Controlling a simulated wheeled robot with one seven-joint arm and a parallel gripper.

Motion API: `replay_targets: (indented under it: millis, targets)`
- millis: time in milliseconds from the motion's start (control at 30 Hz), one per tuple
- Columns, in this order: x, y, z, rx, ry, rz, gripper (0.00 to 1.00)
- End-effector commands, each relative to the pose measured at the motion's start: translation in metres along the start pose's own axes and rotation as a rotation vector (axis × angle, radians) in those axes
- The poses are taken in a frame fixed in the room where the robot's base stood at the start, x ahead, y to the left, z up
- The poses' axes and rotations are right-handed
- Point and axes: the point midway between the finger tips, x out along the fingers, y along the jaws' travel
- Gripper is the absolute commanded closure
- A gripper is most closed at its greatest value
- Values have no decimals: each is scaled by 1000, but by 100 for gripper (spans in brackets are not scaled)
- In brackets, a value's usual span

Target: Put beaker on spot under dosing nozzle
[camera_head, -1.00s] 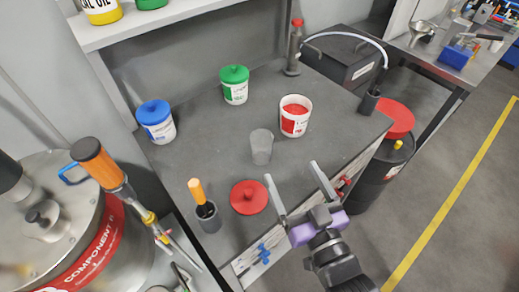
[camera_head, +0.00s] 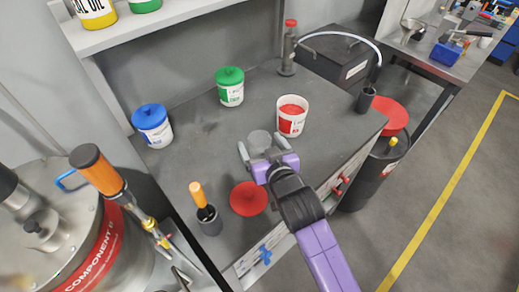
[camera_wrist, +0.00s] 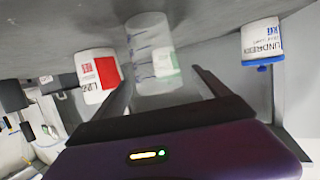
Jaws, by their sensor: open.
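The clear beaker (camera_head: 260,139) stands upright on the dark grey bench, left of the open red tub. My gripper (camera_head: 262,149) is open at the beaker, with one finger on each side of it. In the wrist view the beaker (camera_wrist: 150,45), with graduation marks, shows between and beyond the two fingers (camera_wrist: 162,82). Whether either finger touches it I cannot tell. A pale hose (camera_head: 345,35) curves over the black box to a dark cylindrical piece (camera_head: 366,100) at the bench's right edge. The spot under the nozzle is not clearly visible.
The open red tub (camera_head: 291,122) stands close to the beaker's right. A green-lidded tub (camera_head: 230,92) and a blue-lidded tub (camera_head: 154,130) stand behind and left. A red lid (camera_head: 248,199) and an orange-handled tool in a holder (camera_head: 208,218) are in front. A black box (camera_head: 342,58) is at right.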

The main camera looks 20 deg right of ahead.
Motion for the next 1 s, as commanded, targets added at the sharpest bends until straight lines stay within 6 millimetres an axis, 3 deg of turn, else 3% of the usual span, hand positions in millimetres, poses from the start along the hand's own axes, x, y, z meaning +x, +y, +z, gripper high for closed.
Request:
replay_targets:
  millis: [300,667,1000]
  targets:
    - [40,2,-1,-1,1,0,14]
    - [48,1,1,0,1,0,14]
    - [48,1,1,0,1,0,79]
